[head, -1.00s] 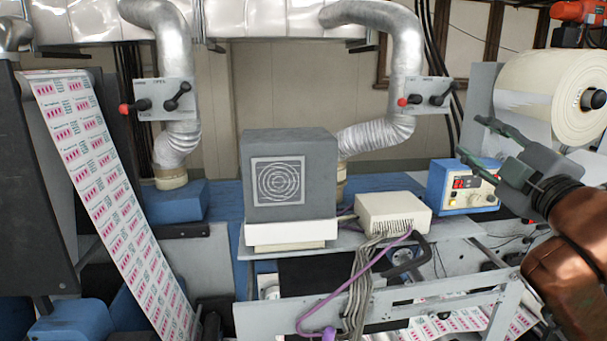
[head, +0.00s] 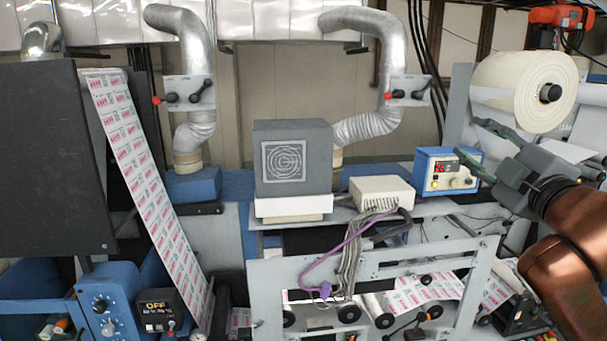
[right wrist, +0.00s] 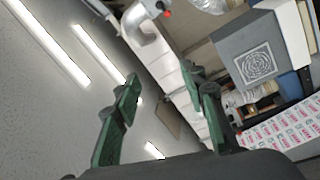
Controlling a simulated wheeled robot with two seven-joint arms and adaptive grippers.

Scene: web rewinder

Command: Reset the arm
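My right gripper (head: 468,143) is at the right of the head view, its two green-grey fingers spread apart with nothing between them. Its brown arm comes in from the right edge. In the right wrist view the two green fingers (right wrist: 165,92) are also wide apart and empty. The gripper shows in front of the blue control box (head: 446,172) and the white roll (head: 522,88), apparently in the air. My left gripper is not in view.
The web rewinder carries a printed web (head: 140,165) at left and a grey box (head: 292,155) with a ring pattern in the middle. A beige box (head: 382,191) with cables sits beside it. Silver ducts (head: 375,22) hang behind. A blue panel (head: 108,308) stands at lower left.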

